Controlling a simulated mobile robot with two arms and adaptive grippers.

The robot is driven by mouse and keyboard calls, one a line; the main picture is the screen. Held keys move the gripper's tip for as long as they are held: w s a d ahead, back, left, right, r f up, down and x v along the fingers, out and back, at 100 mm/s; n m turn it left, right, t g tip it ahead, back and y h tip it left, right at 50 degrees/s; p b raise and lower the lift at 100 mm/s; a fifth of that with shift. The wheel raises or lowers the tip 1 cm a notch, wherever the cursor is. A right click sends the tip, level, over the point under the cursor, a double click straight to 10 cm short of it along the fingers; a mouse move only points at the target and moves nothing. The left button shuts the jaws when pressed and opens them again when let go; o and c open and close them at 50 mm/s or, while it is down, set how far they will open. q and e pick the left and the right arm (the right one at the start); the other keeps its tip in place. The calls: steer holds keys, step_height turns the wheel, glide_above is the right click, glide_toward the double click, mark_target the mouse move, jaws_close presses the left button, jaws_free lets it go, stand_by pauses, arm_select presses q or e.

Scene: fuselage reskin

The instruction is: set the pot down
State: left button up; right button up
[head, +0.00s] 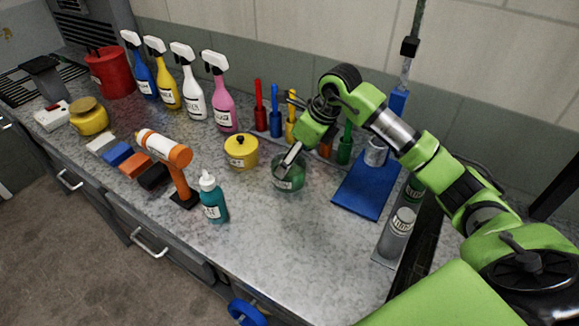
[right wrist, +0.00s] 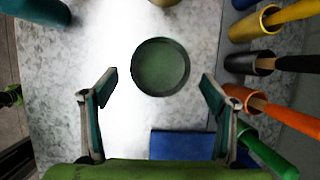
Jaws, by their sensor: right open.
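A round dark green pot (head: 288,180) stands upright on the grey worktop (head: 300,235), with a label on its side. In the right wrist view the pot (right wrist: 161,67) shows from above, with a green top inside a darker rim. My right gripper (head: 292,156) is at the pot from above. Its fingers are spread in the right wrist view (right wrist: 159,80), with a gap between each finger and the pot. It holds nothing.
A yellow pot with a black knob (head: 241,152) stands left of the green pot. A teal bottle (head: 213,200) and an orange-and-white tool (head: 165,150) are further left. Colored holders with tools (head: 261,118) stand behind. A blue mat (head: 362,195) and grey cans (head: 397,235) are right.

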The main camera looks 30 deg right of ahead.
steer(key=b+v, duration=0.1)
steer(key=v, duration=0.6)
stand_by(0.4)
